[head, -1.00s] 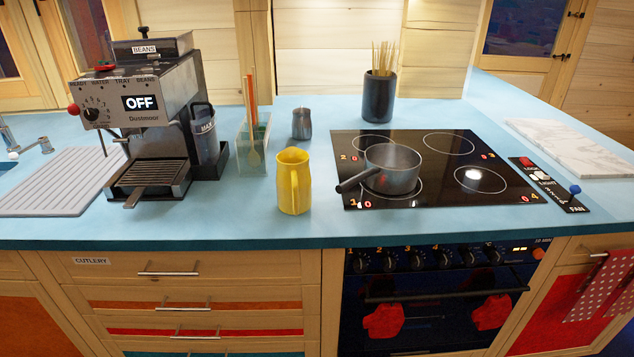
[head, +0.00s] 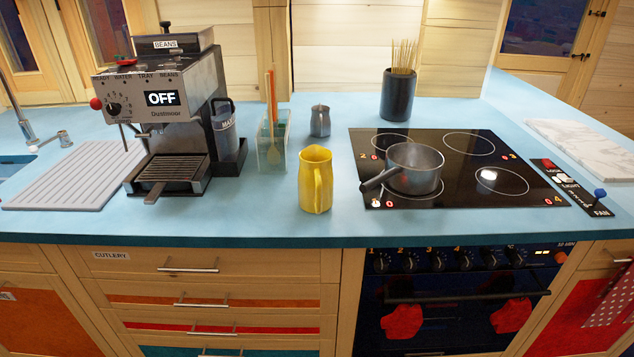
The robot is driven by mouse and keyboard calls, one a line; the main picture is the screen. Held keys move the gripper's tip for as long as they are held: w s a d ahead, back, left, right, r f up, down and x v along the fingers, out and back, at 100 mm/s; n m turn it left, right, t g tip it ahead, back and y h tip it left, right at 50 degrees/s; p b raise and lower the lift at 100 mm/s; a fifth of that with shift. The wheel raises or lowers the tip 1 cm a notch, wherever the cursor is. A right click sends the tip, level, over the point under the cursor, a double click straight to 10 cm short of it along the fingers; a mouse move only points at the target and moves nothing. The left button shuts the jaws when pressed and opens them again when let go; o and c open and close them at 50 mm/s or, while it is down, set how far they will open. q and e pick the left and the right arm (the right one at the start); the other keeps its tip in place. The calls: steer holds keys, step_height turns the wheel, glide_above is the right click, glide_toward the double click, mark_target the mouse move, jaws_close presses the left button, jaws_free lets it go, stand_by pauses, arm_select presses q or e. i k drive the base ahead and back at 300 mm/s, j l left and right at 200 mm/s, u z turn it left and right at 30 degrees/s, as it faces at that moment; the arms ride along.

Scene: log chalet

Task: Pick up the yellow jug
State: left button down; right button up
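The yellow jug (head: 313,182) stands upright on the blue counter (head: 240,222), near its front edge, between the coffee machine and the hob. Its handle faces the front, a little to the right. Nothing touches it. Neither of my grippers shows in the head view.
A coffee machine (head: 168,110) stands left of the jug, with a clear utensil holder (head: 272,150) and a small metal jug (head: 320,121) behind. A saucepan (head: 415,170) sits on the hob (head: 470,182), its handle pointing toward the jug. The counter directly around the jug is bare.

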mark_target(317, 186)
steer(key=i+j+z, duration=0.1)
steer(key=j, duration=0.25)
steer(key=i+j+z, duration=0.1)
steer(key=j, duration=0.25)
steer(key=i+j+z, duration=0.1)
steer(key=j, duration=0.3)
steer(key=i, duration=0.1)
